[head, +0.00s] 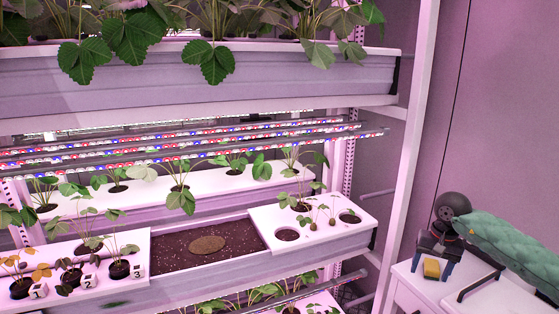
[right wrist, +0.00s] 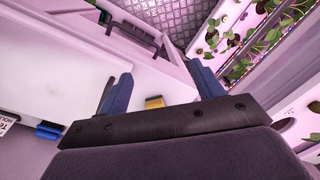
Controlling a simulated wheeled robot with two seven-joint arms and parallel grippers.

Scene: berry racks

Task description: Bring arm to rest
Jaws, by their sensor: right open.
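My right arm comes in from the right edge of the head view in a green padded sleeve. Its right gripper (head: 432,263) points down over a white cart top and is open, its blue fingers apart. In the right wrist view the right gripper (right wrist: 159,74) also shows open. A small yellow block (head: 431,269) appears between or just beyond the fingers; it also shows in the right wrist view (right wrist: 154,102), partly hidden by the gripper body. I cannot tell whether a finger touches it. My left gripper is not in view.
The white cart (head: 408,284) has a dark handle (head: 482,285). Left of it stands a white plant rack (head: 413,130) with several levels. The middle level has an open soil bed (head: 180,248), a white panel with holes (head: 265,217), and small numbered cubes (head: 89,281) by potted plants.

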